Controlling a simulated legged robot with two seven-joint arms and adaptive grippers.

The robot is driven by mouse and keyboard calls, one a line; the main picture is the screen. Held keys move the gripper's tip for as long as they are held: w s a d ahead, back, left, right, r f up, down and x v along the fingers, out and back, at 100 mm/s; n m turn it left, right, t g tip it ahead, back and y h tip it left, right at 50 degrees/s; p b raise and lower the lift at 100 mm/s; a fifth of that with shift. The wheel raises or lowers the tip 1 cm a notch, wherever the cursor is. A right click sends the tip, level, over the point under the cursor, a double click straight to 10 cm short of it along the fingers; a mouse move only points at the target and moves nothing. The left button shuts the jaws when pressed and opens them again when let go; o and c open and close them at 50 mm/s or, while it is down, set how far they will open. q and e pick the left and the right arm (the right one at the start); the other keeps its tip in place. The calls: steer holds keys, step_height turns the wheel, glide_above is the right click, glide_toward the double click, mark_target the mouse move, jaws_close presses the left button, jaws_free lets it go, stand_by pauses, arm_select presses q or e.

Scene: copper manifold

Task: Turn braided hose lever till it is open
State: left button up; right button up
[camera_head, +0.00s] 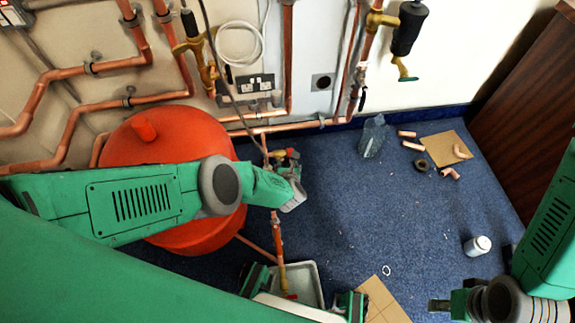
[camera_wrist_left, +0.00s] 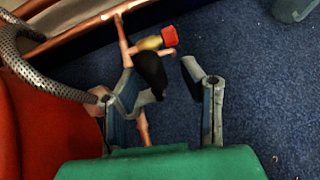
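The braided hose (camera_wrist_left: 22,62) comes in from the left in the left wrist view and runs down to a copper fitting. Beside it, a copper pipe carries a brass valve (camera_wrist_left: 150,43) with a red end (camera_wrist_left: 169,36). A black lever-like part (camera_wrist_left: 150,75) hangs below the valve. My left gripper (camera_wrist_left: 173,82) is open, its fingers apart; the black part lies close to the left finger, and I cannot tell if they touch. In the head view my left gripper (camera_head: 293,178) is by the valve, right of the red tank. My right gripper (camera_head: 440,305) is at the lower right, away from the valve, its fingers unclear.
The red tank (camera_head: 160,205) stands under my left arm. Copper pipes (camera_head: 110,65) line the wall. A grey tray (camera_head: 310,288) is at the bottom. A white pot (camera_head: 478,245), pipe pieces and cardboard (camera_head: 440,145) lie on the blue carpet, which is otherwise mostly clear.

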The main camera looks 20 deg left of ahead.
arm_select(q)
steer(key=shift+r, duration=0.1)
steer(key=v, duration=1.1)
steer(key=shift+s, duration=0.4)
steer(key=shift+d, duration=0.1)
